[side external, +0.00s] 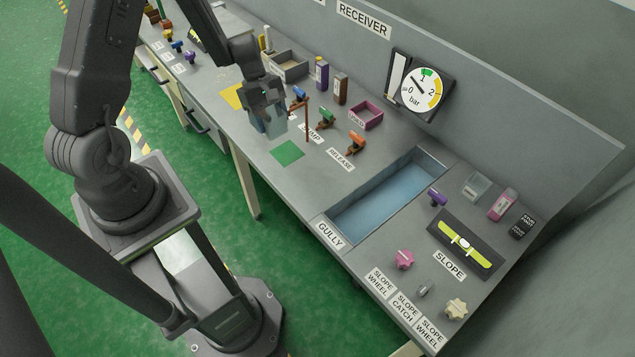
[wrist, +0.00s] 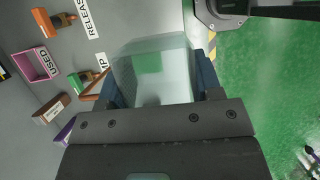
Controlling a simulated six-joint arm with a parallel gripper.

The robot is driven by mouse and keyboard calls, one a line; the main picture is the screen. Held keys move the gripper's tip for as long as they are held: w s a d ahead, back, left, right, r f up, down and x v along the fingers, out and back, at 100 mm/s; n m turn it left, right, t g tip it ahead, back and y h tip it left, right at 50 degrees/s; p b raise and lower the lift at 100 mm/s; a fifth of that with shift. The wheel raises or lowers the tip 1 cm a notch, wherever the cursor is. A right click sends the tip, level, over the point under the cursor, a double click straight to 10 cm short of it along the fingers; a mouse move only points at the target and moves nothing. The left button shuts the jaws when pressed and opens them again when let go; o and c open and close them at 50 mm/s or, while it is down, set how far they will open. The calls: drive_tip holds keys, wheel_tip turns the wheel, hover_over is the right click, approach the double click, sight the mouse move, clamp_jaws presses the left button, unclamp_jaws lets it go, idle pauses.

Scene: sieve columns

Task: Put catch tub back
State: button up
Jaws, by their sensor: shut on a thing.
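My gripper (side external: 268,112) is shut on a clear, pale catch tub (side external: 274,128) and holds it over the bench. In the wrist view the tub (wrist: 165,82) sits between the two dark blue fingers of my gripper (wrist: 158,84). A green square (side external: 288,153) is marked on the bench, to the lower right of the tub in the side view. In the wrist view a green patch (wrist: 148,62) shows through the tub wall. The gap between tub and bench is hard to judge.
A brown post (side external: 307,120) stands close to the tub, near blue (side external: 299,94), green (side external: 326,117) and orange (side external: 357,143) valves. A pink USED tray (side external: 367,115) and a grey box (side external: 288,66) lie behind. The gully basin (side external: 390,195) is to the right.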

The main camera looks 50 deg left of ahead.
wheel_tip(320, 180, down, 5)
hover_over(319, 185)
drive_tip(key=a, duration=0.1)
drive_tip(key=f, duration=0.7)
drive_tip(key=shift+a+f, duration=0.1)
drive_tip(key=shift+a, duration=0.1)
drive_tip(key=shift+f, duration=1.9)
drive_tip(key=shift+f, duration=0.1)
drive_tip(key=o, duration=1)
